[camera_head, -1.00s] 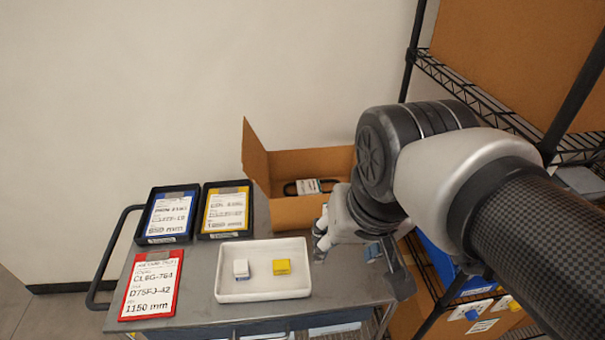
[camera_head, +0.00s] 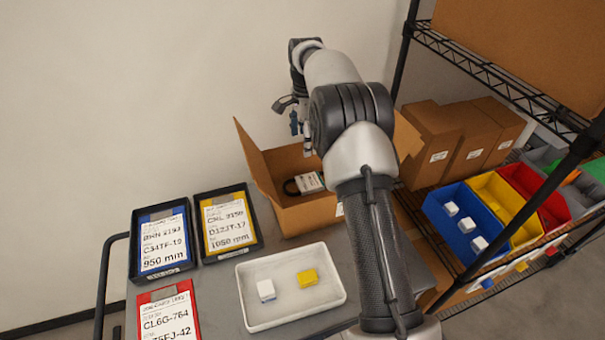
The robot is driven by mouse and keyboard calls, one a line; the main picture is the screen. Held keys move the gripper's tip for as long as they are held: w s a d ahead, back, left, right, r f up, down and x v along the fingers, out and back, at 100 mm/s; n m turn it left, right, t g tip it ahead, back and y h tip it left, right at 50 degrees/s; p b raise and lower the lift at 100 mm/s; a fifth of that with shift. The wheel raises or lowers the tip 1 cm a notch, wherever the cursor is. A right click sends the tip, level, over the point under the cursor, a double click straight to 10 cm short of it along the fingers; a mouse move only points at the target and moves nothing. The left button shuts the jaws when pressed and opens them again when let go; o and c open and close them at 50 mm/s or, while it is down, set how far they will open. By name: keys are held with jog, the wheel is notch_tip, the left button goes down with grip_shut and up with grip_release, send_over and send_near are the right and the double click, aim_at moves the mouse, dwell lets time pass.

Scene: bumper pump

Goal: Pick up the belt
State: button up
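The belt (camera_head: 291,187) is a black loop with a white label sleeve (camera_head: 309,182). It lies inside the open cardboard box (camera_head: 313,216) on the cart, and part of it is hidden by the box wall. My gripper (camera_head: 301,143) is above the box, at its back side, pointing down. It is small in the view and partly behind my arm, so its finger opening is unclear. I see no contact between it and the belt.
A white tray (camera_head: 332,262) with a white block (camera_head: 266,290) and a yellow block (camera_head: 307,277) stands in front of the box. Two black trays with cards (camera_head: 160,240) (camera_head: 227,222) and a red card holder (camera_head: 168,318) lie left. A wire shelf with coloured bins (camera_head: 463,222) is right.

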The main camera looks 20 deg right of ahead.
jog(key=f, duration=0.2)
jog(key=b, duration=0.3)
send_over(308, 182)
jog(key=a, duration=0.1)
notch_tip(308, 182, down, 11)
jog(key=shift+f, duration=0.15)
jog(key=shift+w+d+f+b, duration=0.15)
jog(key=shift+f+b, duration=0.2)
jog(key=shift+f, duration=0.55)
jog(key=shift+s+d+f+b, duration=0.15)
jog(key=shift+f+b, duration=0.25)
jog(key=shift+f, duration=0.5)
jog(key=shift+w+d+f+b, duration=0.2)
jog(key=shift+f+b, duration=0.15)
jog(key=shift+f, duration=0.55)
jog(key=shift+s, duration=0.1)
jog(key=shift+r, duration=0.1)
jog(key=c, duration=0.9)
jog(key=shift+r, duration=0.1)
